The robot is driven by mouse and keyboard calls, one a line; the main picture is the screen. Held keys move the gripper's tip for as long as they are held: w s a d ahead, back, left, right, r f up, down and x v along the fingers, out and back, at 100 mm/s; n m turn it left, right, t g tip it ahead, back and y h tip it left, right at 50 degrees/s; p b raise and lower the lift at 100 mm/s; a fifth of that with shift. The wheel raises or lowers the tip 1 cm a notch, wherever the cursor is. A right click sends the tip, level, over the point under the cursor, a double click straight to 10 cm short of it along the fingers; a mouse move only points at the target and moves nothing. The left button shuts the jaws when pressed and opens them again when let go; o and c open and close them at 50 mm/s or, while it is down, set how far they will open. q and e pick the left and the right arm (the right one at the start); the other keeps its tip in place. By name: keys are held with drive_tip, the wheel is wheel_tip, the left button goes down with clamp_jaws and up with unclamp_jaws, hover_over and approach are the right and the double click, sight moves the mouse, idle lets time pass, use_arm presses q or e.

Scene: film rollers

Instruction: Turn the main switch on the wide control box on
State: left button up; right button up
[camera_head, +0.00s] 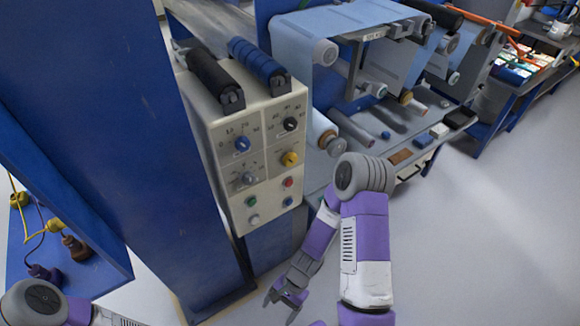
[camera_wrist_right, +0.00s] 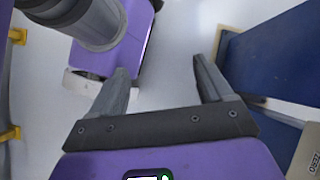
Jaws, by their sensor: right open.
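The beige control box (camera_head: 266,118) stands in the middle of the head view, with its front panel facing me. It carries a blue knob (camera_head: 242,144), a black knob (camera_head: 290,124), a yellow knob (camera_head: 289,159) and a grey-blue knob (camera_head: 248,178). I cannot tell which control is the main switch or how it is set. My right gripper (camera_head: 286,298) is low in front of the box, below the panel and apart from it. In the right wrist view its fingers (camera_wrist_right: 160,72) are spread and empty. My left gripper is out of view.
Several small buttons, including a red one (camera_head: 288,183), sit low on the panel. A blue post (camera_head: 120,130) stands left of the box. A grey roller machine (camera_head: 400,140) is behind it on the right. Clear floor (camera_head: 490,240) lies at the right.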

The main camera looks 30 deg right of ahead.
drive_tip(key=w+r+m+t+y, duration=0.3)
drive_tip(key=w+r+m, duration=0.1)
drive_tip(key=w+m, duration=0.2)
drive_tip(key=m+t+h+b, duration=0.2)
drive_tip(key=m+t+h, duration=0.6)
drive_tip(key=m+t, duration=0.9)
approach(293, 162)
drive_tip(key=w, duration=0.6)
drive_tip(key=w+a+b, duration=0.1)
drive_tip(key=w, duration=0.2)
drive_tip(key=shift+w+r, duration=0.1)
drive_tip(key=shift+c, duration=0.3)
drive_tip(key=c, duration=1)
